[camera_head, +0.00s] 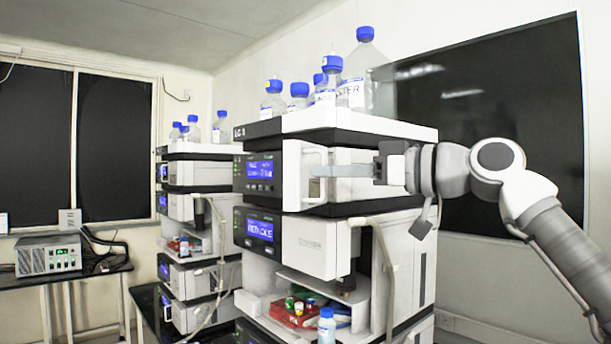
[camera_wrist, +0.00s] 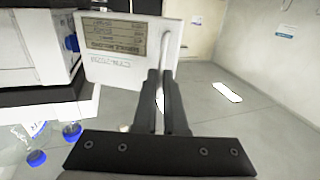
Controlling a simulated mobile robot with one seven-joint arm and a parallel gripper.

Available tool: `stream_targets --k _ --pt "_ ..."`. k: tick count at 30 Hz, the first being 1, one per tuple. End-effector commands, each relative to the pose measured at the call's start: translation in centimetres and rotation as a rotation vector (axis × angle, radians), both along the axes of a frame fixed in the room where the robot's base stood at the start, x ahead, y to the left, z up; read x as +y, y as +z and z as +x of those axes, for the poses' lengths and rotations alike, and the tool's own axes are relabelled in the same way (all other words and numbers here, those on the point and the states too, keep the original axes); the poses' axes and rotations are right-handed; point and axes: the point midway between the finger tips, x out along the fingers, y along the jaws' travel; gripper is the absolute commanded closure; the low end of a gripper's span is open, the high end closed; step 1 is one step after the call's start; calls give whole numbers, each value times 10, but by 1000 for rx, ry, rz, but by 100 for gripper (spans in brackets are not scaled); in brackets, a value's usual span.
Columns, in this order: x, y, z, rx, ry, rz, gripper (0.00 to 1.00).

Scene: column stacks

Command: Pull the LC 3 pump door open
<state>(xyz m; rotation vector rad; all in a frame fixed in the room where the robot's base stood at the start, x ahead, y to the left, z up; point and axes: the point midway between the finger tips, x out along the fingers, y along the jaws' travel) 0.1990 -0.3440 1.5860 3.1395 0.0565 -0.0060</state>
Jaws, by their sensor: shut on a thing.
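The near column stack (camera_head: 365,122) bears a label at its top left that looks like LC, with a number too small to read surely. Its upper unit has a dark panel with a blue display (camera_head: 260,171) and a white door (camera_head: 291,176) with an upright handle. My gripper (camera_head: 320,171) reaches in from the right with its fingers shut on that handle. In the wrist view the fingers (camera_wrist: 160,75) close around the pale handle (camera_wrist: 160,97) at the edge of the white door (camera_wrist: 125,68), which carries a grey label. The door appears to stand out from the unit; its exact angle cannot be told.
Blue-capped bottles (camera_head: 355,85) stand on the near stack. Below the door are another display unit (camera_head: 318,246) and a red tray (camera_head: 292,316). A second stack (camera_head: 195,175) stands behind at left. The wrist view shows open floor (camera_wrist: 225,92) at right.

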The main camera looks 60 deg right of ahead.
Motion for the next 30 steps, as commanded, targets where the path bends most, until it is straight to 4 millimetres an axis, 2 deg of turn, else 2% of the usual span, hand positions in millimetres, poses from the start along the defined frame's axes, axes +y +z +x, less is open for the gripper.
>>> stream_targets --k 1,12,21,30 --pt "-10 0 -8 -8 -18 4 100" --pt "-39 2 -35 -10 -22 5 100" --pt "-50 1 -41 -5 -19 4 100" --pt "-51 0 -42 -1 -16 3 100"
